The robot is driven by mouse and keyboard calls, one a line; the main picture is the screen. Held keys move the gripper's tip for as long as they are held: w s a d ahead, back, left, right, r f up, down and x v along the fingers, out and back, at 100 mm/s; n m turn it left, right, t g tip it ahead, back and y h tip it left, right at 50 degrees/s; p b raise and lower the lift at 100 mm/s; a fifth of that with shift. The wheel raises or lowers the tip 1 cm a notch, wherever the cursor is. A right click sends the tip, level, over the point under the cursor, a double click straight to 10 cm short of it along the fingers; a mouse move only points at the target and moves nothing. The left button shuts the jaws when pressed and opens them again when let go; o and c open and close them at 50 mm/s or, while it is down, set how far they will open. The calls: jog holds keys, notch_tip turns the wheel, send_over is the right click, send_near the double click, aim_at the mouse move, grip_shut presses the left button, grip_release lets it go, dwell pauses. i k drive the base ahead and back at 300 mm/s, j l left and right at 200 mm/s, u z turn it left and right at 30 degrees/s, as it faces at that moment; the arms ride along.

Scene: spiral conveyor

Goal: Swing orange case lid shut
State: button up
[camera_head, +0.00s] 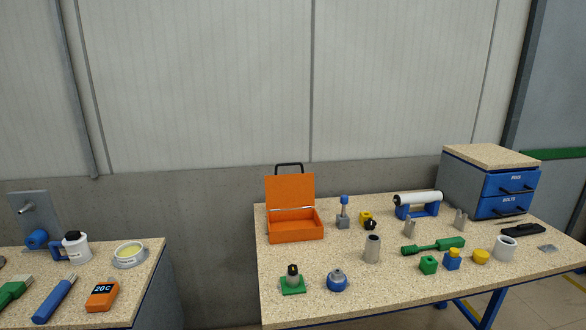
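The orange case (297,232) stands at the back left of the right-hand table. Its orange lid (290,189) stands raised, nearly upright, along the back edge of the box, with a dark handle (289,166) at its top. The inside of the box is partly visible and looks empty, though its floor is partly hidden by the front wall. My gripper is not in view.
The speckled table (340,299) holds a grey cylinder (372,249), a blue round part (337,281), a green-based part (292,282) and a grey-blue post (344,214) near the case. A blue-drawer cabinet (507,190) stands at right. A gap separates the left table (147,264).

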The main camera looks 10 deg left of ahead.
aim_at(288, 190)
jog(key=i+j+u, duration=0.25)
jog(key=i+j, duration=0.45)
jog(key=j, duration=0.25)
jog(key=i+j+u, duration=0.3)
jog(key=i+j, duration=0.5)
